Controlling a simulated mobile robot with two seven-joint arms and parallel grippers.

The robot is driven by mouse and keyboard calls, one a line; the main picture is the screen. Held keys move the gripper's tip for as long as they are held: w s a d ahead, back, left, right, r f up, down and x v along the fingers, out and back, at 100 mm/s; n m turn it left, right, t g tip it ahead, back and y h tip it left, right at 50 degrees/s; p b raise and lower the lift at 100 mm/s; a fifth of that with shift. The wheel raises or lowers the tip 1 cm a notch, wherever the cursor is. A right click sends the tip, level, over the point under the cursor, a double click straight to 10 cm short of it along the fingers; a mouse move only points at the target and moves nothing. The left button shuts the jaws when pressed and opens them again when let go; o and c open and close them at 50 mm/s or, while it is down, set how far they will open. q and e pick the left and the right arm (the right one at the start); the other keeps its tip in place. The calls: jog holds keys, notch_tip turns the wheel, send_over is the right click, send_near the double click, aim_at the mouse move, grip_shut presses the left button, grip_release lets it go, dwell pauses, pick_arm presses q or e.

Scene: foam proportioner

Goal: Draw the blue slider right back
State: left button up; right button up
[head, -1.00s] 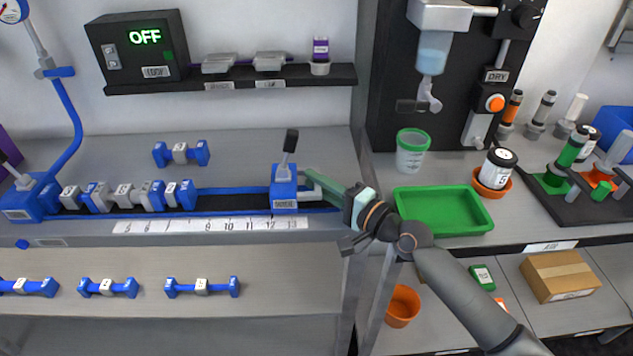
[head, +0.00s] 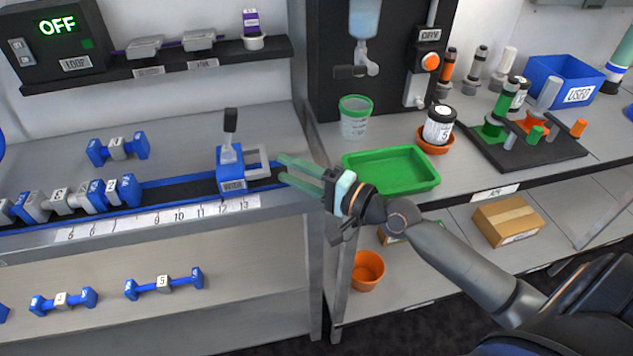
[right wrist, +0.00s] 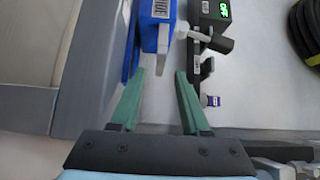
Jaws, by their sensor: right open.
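The blue slider (head: 231,172) sits on the dark rail at its right end, near the 12 and 13 marks of the scale. A lever with a dark grip stands up from it, and a pale grey loop handle (head: 262,160) sticks out on its right side. My right gripper (head: 281,168) is open, its green fingers pointing left just right of the handle, with nothing held. In the right wrist view the slider (right wrist: 157,12) and the end of its handle (right wrist: 163,40) lie ahead of the parted fingertips (right wrist: 160,76). My left gripper is not in view.
Several blue-ended weights (head: 75,198) stand in a row at the rail's left. A white number scale (head: 160,219) runs along the front. A green tray (head: 391,171) and green-rimmed cup (head: 355,116) are on the right bench. The rail between weights and slider is clear.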

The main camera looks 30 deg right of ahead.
jog(key=b+v, duration=0.1)
jog(key=v, duration=0.4)
jog(key=shift+f, duration=0.2)
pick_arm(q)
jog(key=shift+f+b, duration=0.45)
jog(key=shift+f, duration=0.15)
pick_arm(e)
jog(key=shift+s+d+r, duration=0.2)
jog(key=shift+s+d, duration=0.05)
jog(key=shift+s, duration=0.25)
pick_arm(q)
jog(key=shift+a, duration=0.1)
